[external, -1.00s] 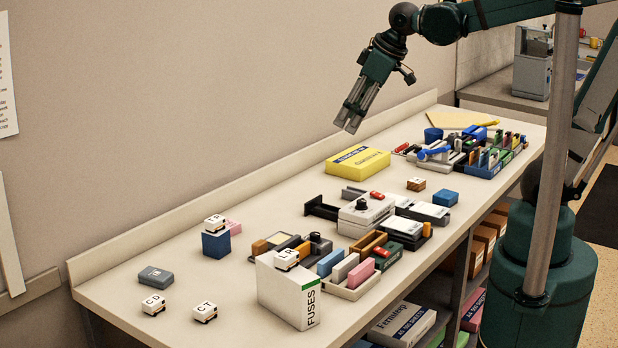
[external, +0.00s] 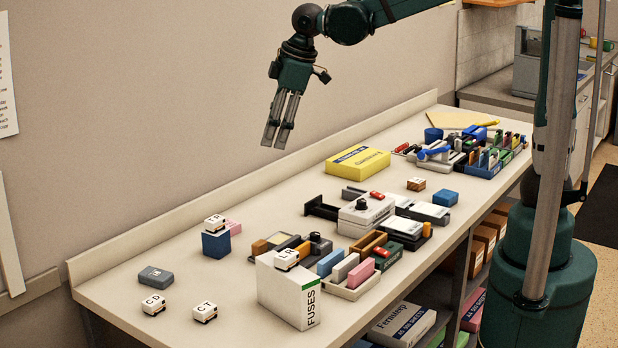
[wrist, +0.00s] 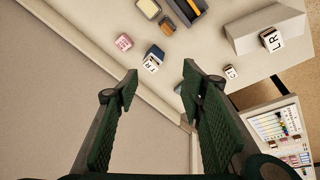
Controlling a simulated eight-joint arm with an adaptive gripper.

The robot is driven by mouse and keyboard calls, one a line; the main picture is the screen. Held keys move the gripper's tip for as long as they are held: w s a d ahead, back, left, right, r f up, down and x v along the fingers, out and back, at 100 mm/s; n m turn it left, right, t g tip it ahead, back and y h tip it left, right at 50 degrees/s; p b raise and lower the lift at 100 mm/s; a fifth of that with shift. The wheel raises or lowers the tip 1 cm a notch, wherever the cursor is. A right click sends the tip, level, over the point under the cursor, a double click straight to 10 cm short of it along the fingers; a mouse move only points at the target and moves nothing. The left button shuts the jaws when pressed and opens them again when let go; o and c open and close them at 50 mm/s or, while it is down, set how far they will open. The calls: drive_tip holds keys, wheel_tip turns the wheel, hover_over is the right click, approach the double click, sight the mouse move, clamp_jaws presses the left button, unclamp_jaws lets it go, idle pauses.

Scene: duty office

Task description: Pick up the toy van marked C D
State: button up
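The toy van marked C D (external: 153,305) is small and white with dark markings. It sits at the near left end of the bench, left of a similar van marked C T (external: 205,312). My gripper (external: 273,143) is in the air, well above and to the right of the C D van. In the wrist view my gripper's fingers (wrist: 160,72) are apart with nothing between them. I cannot make out the C D van in the wrist view; the van marked C T (wrist: 231,71) shows there right of the fingers.
A van marked F R (external: 215,222) stands on a blue block (external: 216,244). A van marked L R (external: 286,259) stands on the white FUSES box (external: 288,293). A grey-blue box (external: 156,276) lies behind the C D van. Trays and boxes crowd the bench's middle.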

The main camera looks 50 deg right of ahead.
drive_tip(key=w+a+f+n+g, duration=0.1)
drive_tip(key=w+a+f+n, duration=0.3)
drive_tip(key=a, duration=0.6)
drive_tip(key=n+g+h+b, duration=0.1)
drive_tip(key=n+g+b, duration=0.1)
drive_tip(key=n, duration=0.3)
hover_over(153, 299)
drive_tip(key=f, duration=2.1)
drive_tip(key=shift+s+d+f, duration=0.1)
drive_tip(key=shift+d+f, duration=0.2)
drive_tip(key=shift+f, duration=0.05)
drive_tip(key=shift+a+f, duration=0.25)
drive_tip(key=shift+a, duration=0.05)
drive_tip(key=shift+f, duration=1.3)
drive_tip(key=shift+p, duration=0.3)
drive_tip(key=shift+f, duration=2.6)
